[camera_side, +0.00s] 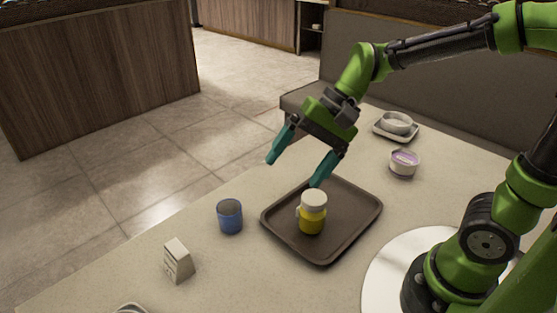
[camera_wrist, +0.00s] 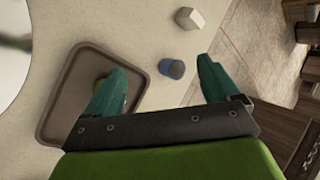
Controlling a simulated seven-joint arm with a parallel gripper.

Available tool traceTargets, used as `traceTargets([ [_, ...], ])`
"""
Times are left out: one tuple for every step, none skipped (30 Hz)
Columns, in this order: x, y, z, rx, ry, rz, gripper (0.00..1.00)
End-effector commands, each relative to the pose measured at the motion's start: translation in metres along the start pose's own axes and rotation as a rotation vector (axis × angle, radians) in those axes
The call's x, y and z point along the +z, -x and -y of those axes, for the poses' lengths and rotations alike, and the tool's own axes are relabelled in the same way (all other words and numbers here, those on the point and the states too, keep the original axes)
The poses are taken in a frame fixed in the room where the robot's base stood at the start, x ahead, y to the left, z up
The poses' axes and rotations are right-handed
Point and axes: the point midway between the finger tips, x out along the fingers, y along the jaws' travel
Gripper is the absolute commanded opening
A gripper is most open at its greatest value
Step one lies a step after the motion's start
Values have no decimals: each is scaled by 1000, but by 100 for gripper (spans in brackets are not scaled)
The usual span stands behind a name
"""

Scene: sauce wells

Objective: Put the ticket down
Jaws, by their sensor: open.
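No ticket can be made out for certain in either view. My gripper (camera_side: 294,173) is open and empty, held above the table by the far left edge of a brown tray (camera_side: 353,200). Its two teal fingers are wide apart, and they also show in the wrist view (camera_wrist: 163,70). A yellow jar with a white lid (camera_side: 312,213) stands upright on the tray; in the wrist view the left finger mostly hides it. A small white carton-like piece with printed lines (camera_side: 177,261) stands on the table at front left, also in the wrist view (camera_wrist: 189,18).
A blue cup (camera_side: 230,216) stands left of the tray. A purple-and-white tub (camera_side: 404,162) and a white bowl (camera_side: 397,122) on a small dish are at the back right. Part of a round item (camera_side: 130,309) shows at the bottom edge. Table between cup and carton is clear.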

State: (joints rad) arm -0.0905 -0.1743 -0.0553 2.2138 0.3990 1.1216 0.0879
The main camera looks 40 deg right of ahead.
Motion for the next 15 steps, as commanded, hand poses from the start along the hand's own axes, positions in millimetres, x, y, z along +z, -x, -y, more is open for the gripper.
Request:
traceTargets([
  [4, 17, -11, 4, 83, -79, 89],
  [6, 25, -18, 13, 132, -124, 89],
  [7, 34, -28, 27, 196, -184, 89],
  [7, 41, -34, 37, 241, -229, 89],
  [8, 47, -41, 48, 282, -269, 89],
  [8, 55, -48, 62, 332, -322, 89],
  [8, 60, -53, 72, 367, -358, 89],
  [8, 64, -58, 83, 399, -392, 89],
  [8, 69, -63, 96, 435, -429, 89],
  [8, 72, -66, 104, 459, -455, 89],
  [8, 75, -69, 111, 477, -475, 89],
  [8, 78, -72, 120, 498, -497, 89],
  [8, 79, -74, 124, 509, -510, 89],
  [8, 80, -75, 128, 518, -520, 89],
  [8, 81, -76, 132, 526, -528, 89],
])
